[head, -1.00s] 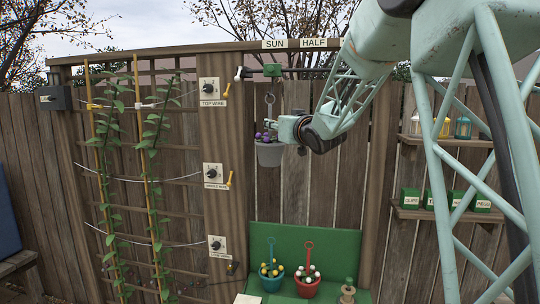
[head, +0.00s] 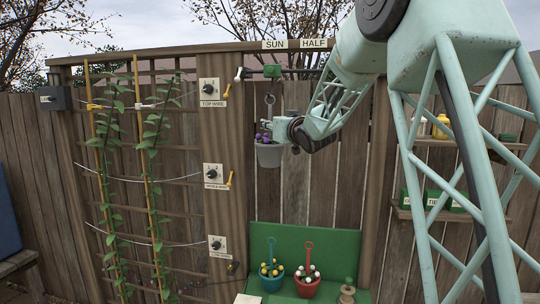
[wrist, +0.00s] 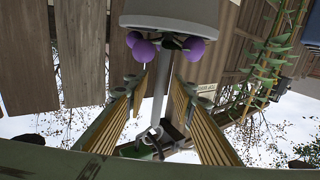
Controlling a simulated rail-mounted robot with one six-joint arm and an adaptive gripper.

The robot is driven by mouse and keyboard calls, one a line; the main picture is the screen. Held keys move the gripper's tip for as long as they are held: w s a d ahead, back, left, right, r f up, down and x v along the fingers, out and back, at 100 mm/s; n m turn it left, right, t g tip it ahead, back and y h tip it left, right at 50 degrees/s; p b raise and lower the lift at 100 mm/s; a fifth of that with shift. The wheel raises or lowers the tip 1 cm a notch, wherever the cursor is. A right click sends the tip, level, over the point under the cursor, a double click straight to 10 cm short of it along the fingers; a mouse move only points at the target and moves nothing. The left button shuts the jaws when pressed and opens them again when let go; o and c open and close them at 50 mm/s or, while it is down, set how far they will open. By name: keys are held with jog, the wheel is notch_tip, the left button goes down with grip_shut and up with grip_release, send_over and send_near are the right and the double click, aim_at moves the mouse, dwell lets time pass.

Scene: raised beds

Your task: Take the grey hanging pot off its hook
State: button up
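The grey hanging pot (head: 269,156) with purple flowers hangs below a hook (head: 270,97) under the bar of the fence frame. In the wrist view the picture is upside down: the grey pot (wrist: 170,12) is at the top, and its pale hanger rod (wrist: 159,100) runs down the middle. My gripper (wrist: 159,84) is open, with one finger on each side of the rod and visible gaps to it. In the head view my gripper (head: 266,127) is at the hanger just above the flowers; its fingers are small there.
A teal pot (head: 271,282) and a red pot (head: 307,287), both with upright handles, stand on the green bench (head: 335,256) below. The trellis (head: 125,180) with climbing plants is at left. Shelves (head: 450,215) with green boxes are at right.

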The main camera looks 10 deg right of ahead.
jog(key=shift+w, duration=0.3)
jog(key=shift+a, duration=0.1)
jog(key=shift+c, duration=0.9)
grip_shut()
jog(key=shift+r, duration=0.1)
